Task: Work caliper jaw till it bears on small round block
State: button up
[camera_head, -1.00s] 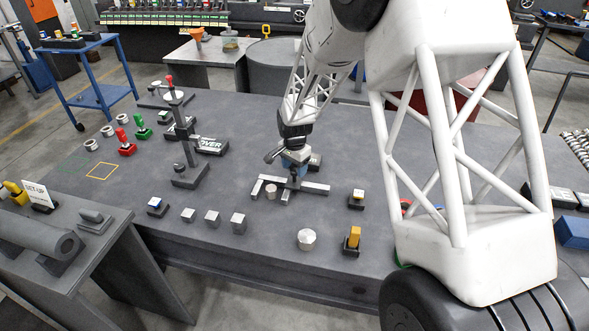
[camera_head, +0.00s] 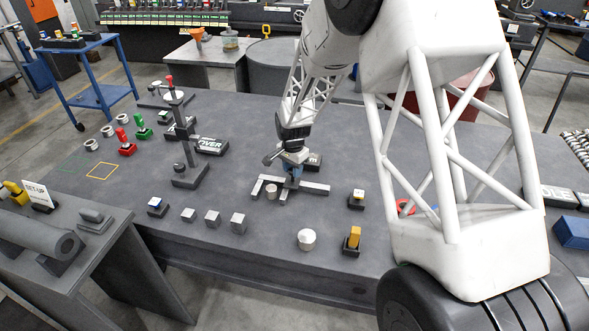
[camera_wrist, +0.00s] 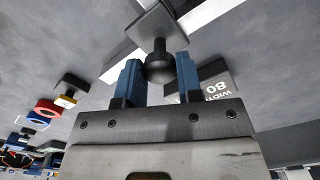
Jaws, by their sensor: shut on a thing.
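The caliper (camera_head: 316,188) lies on the grey bench as a light grey bar, with a fixed jaw at its left end and a sliding jaw (camera_head: 283,196) right of the small round block (camera_head: 271,191). The block stands upright between the two jaws. The sliding jaw is very close to its right side; I cannot tell whether they touch. My gripper (camera_head: 292,177) is over the slider. In the wrist view its blue fingers (camera_wrist: 158,80) are shut on the slider's dark round knob (camera_wrist: 158,62). The block is not recognisable in the wrist view.
A blue-topped button (camera_head: 155,205), several grey cubes (camera_head: 213,217), a larger round block (camera_head: 307,239) and a yellow piece (camera_head: 352,238) stand nearer the front edge. A stand (camera_head: 188,160) rises to the left.

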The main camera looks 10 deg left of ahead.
jog(key=shift+a, duration=2.05)
jog(key=o, duration=0.8)
jog(key=shift+r, duration=0.1)
jog(key=shift+r, duration=3.8)
